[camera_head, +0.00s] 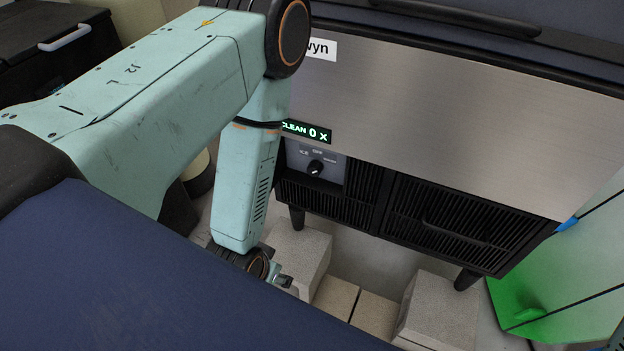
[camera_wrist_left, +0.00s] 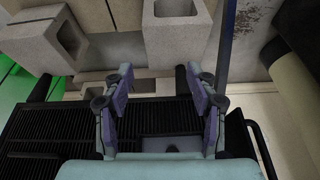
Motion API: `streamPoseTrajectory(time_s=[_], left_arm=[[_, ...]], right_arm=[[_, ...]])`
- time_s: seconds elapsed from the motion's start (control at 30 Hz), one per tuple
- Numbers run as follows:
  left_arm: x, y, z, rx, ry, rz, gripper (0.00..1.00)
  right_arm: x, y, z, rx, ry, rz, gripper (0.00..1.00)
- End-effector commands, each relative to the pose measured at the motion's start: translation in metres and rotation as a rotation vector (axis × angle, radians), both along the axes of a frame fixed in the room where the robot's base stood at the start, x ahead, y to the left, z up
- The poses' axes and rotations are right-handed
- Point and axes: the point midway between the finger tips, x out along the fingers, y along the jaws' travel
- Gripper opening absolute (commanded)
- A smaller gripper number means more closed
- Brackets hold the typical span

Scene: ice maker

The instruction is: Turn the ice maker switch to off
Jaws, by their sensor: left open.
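The ice maker (camera_head: 450,120) has a brushed steel front, and a small display (camera_head: 306,131) on it reads "CLEAN 0 x". Below the display is a grey switch panel with a round black knob (camera_head: 315,168); its white mark points up and to the right. My left arm passes just left of the panel. In the head view my left gripper (camera_head: 284,282) is low, below the knob and partly hidden. In the left wrist view, the left gripper (camera_wrist_left: 160,80) is open and empty, with its fingers apart. Part of the grey switch panel (camera_wrist_left: 175,144) shows between the finger bases there.
Black vent grilles (camera_head: 445,215) run along the machine's lower front. A green panel (camera_head: 560,280) stands at the right. A dark box with a white handle (camera_head: 64,38) is at the upper left.

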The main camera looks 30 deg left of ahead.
Motion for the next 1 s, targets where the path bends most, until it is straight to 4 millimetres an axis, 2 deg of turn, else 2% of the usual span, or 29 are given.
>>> streamPoseTrajectory(time_s=[0.03, 0.1, 0.2, 0.3, 0.4, 0.53, 0.67, 1.0], left_arm=[[0.031, 0.003, -0.005, 0.017, -0.105, -0.006, 0.58], [0.075, 0.008, 0.001, 0.046, -0.262, -0.017, 0.58], [0.129, 0.015, 0.023, 0.096, -0.481, -0.034, 0.58], [0.164, 0.02, 0.05, 0.144, -0.655, -0.045, 0.58], [0.18, 0.022, 0.07, 0.179, -0.755, -0.056, 0.58], [0.186, 0.023, 0.08, 0.2, -0.804, -0.065, 0.58], [0.196, 0.025, 0.075, 0.204, -0.807, -0.068, 0.58], [0.243, 0.031, 0.055, 0.203, -0.804, -0.068, 0.58]], right_arm=[[0.0, 0.0, -0.008, 0.0, -0.001, 0.0, 0.0], [0.0, 0.0, -0.013, 0.0, -0.001, 0.0, 0.0], [0.0, 0.0, -0.016, 0.0, -0.001, 0.0, 0.0], [0.0, 0.0, -0.016, 0.0, -0.001, 0.0, 0.0], [0.001, 0.0, -0.015, 0.0, -0.001, 0.0, 0.0], [0.001, 0.0, -0.015, 0.0, -0.001, 0.0, 0.0], [0.001, 0.0, -0.021, 0.0, -0.001, 0.0, 0.0], [0.0, 0.0, -0.041, 0.0, -0.001, 0.0, 0.0]])
